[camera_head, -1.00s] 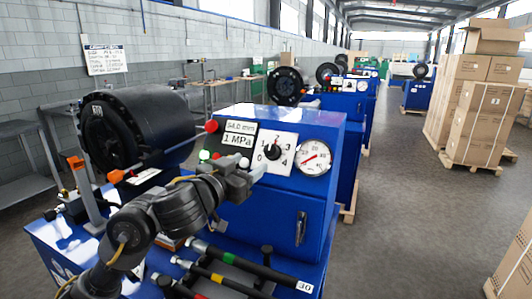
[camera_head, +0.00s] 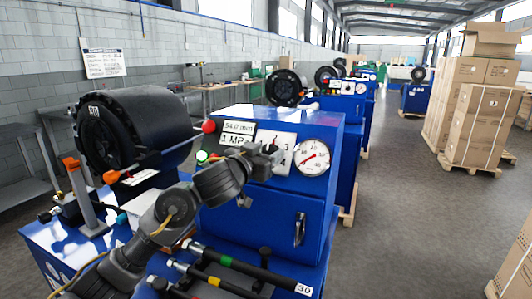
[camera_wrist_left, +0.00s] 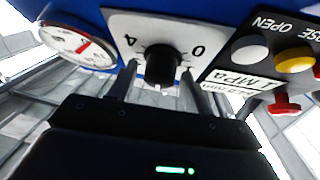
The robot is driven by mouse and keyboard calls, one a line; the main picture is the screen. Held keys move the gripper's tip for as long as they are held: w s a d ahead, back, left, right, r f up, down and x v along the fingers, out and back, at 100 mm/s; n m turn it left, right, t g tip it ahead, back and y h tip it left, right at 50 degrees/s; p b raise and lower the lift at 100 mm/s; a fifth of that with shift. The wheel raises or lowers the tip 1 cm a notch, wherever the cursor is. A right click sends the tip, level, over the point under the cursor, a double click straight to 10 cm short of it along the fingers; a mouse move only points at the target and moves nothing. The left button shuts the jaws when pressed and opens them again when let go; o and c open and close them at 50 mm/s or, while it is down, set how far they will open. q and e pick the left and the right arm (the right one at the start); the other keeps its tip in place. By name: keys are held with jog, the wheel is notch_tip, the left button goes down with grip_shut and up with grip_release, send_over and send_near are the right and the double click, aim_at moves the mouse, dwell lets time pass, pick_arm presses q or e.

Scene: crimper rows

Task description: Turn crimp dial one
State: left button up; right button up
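The crimp dial is a black knob (camera_wrist_left: 162,62) on a white plate with numbers, which shows upside down in the left wrist view. In the head view its plate (camera_head: 287,139) is on the front of the nearest blue machine (camera_head: 255,189), and my gripper mostly hides the knob. My left gripper (camera_head: 269,154) is right in front of the plate. In the left wrist view its two fingers (camera_wrist_left: 158,78) stand either side of the knob, open, with gaps showing. The knob's pointer setting cannot be made out. My right gripper is not in view.
A pressure gauge (camera_head: 312,157) sits right of the dial, and a display (camera_head: 237,134) to its left. Buttons (camera_wrist_left: 252,52) and a red knob (camera_wrist_left: 285,103) are close by. Hoses (camera_head: 238,268) lie on the machine's lower deck. Boxes (camera_head: 478,120) stand right.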

pick_arm(q)
jog(key=c, duration=0.8)
jog(key=shift+w+r+m+g+h+p, duration=0.15)
jog(key=shift+m+g+h+p, duration=0.25)
jog(key=shift+p, duration=0.5)
jog(key=m+g+h+p, duration=0.1)
jog(key=m+p, duration=0.2)
jog(key=m, duration=0.1)
jog(key=m+g+h+p, duration=0.1)
jog(key=m+g+p, duration=0.1)
jog(key=m+p, duration=0.2)
jog(key=shift+a+r+g, duration=0.2)
jog(key=shift+g, duration=0.1)
jog(key=m+g+p, duration=0.1)
jog(key=m, duration=0.1)
jog(key=m+g+p, duration=0.1)
jog(key=m+g, duration=0.1)
jog(key=m, duration=0.1)
jog(key=shift+w+p, duration=0.15)
jog(key=shift+p, duration=0.25)
jog(key=m+g+p, duration=0.1)
jog(key=m+g, duration=0.1)
jog(key=m, duration=0.2)
jog(key=shift+m+g+y+p, duration=0.45)
jog(key=shift+m+g+y, duration=0.25)
jog(key=shift+m, duration=0.5)
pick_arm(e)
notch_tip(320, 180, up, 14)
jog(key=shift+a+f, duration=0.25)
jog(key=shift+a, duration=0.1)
